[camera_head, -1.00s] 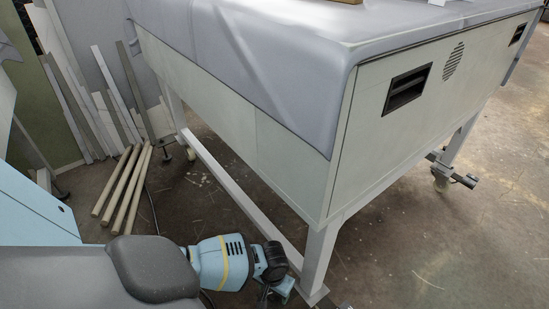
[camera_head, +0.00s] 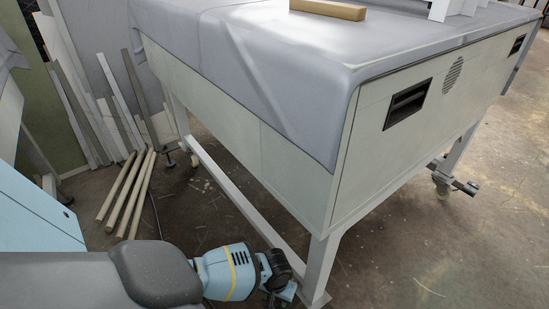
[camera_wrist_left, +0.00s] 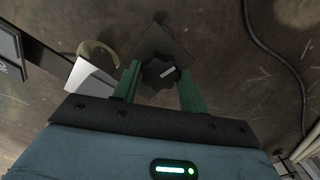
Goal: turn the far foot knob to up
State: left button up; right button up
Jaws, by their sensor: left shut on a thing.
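A dark lobed foot knob (camera_wrist_left: 158,74) with a pale line across it shows in the left wrist view, between the two green fingers of my left gripper (camera_wrist_left: 160,85). The fingers are shut on it from both sides. The pale line slants up to the right in that view. A dark square plate lies behind the knob. In the head view my left gripper (camera_head: 277,291) is low beside the foot of the nearest table leg (camera_head: 320,262); its fingertips and the knob are largely hidden there. My right gripper is not in view.
The large processor cabinet (camera_head: 400,150) stands over the leg, with a low rail (camera_head: 235,190) running back along its left side. Wooden poles (camera_head: 125,195) lie on the floor at left. A cable runs near the gripper. Open floor lies at right.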

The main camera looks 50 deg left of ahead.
pick_arm(q)
jog(key=o, duration=1)
jog(key=shift+c, duration=0.2)
notch_tip(320, 180, up, 8)
jog(key=p, duration=0.4)
jog(key=shift+f, duration=0.1)
jog(key=shift+s+d, duration=0.1)
